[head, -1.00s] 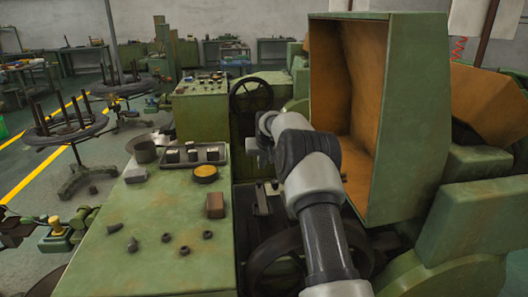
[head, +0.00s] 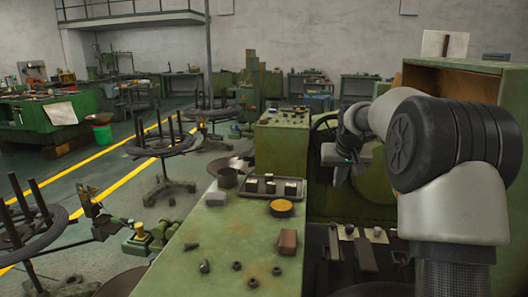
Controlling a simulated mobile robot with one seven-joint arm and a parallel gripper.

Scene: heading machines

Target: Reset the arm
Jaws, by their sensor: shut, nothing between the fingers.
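My arm rises on the right of the head view, bends at a large dark joint and reaches back to the left. My gripper (head: 338,178) hangs at its end, pointing down, in front of the green machine with the handwheel. It is shut, with nothing seen in it. It is held up, to the right of the green work surface (head: 225,240) and apart from the parts on it. The fingertips are small and dark in this view.
A tray (head: 272,188) with small blocks, a yellow-topped round tin (head: 281,208), a brown block (head: 288,242) and several small dark parts lie on the green surface. An open green housing (head: 460,78) stands behind my arm. Round racks (head: 160,146) stand on the floor at left.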

